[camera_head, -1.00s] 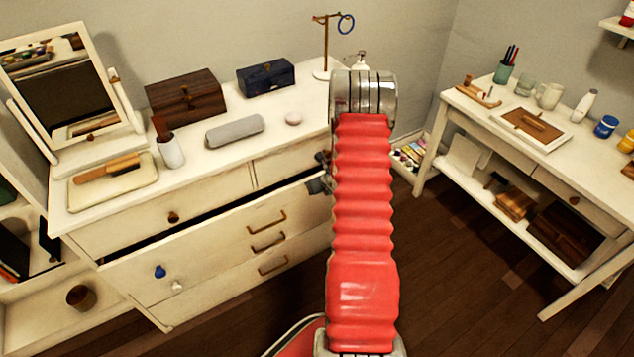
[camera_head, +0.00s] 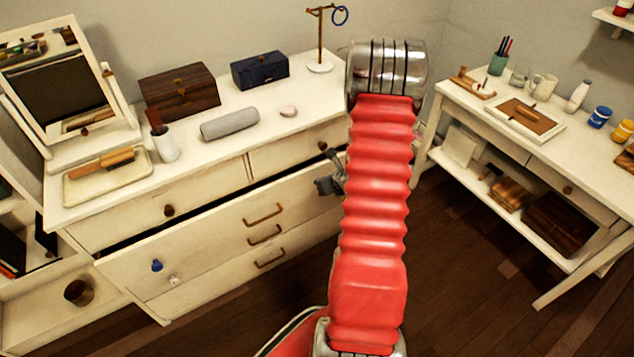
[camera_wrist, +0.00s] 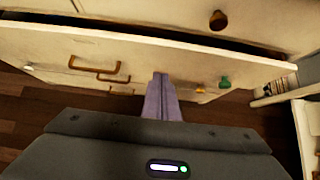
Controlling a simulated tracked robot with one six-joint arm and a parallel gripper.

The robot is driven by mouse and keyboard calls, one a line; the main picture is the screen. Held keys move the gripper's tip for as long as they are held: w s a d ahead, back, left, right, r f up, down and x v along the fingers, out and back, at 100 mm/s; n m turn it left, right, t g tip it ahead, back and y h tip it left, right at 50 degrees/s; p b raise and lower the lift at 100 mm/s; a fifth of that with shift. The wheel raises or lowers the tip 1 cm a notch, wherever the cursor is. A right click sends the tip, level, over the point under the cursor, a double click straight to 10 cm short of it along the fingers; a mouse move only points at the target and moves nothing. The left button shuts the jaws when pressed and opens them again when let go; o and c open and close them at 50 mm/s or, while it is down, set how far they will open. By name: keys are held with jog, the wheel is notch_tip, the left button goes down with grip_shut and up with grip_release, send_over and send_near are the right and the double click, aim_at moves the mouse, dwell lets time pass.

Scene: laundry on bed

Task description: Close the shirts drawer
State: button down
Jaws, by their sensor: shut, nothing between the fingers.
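The white dresser has a wide drawer (camera_head: 205,232) under its two upper drawers, and it stands partly pulled out. A dark gap shows behind its top edge. Which drawer is the shirts drawer cannot be read from any label. In the wrist view the drawer front (camera_wrist: 130,52) crosses the upper picture, with a bronze handle (camera_wrist: 100,74) left of the fingers. My gripper (camera_head: 326,184) is at the right part of the drawer front, partly hidden by my red arm. Its closed, empty fingers (camera_wrist: 160,80) point at the drawer front; whether they touch it cannot be told.
The dresser top holds a mirror (camera_head: 47,77), a brown box (camera_head: 180,92), a blue box (camera_head: 260,69) and a grey case (camera_head: 229,123). The lower drawers look shut. A white desk (camera_head: 510,140) stands on the right. Dark floor (camera_head: 465,270) between them is clear.

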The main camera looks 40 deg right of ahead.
jog(key=v, duration=0.3)
jog(key=c, duration=2.5)
grip_release()
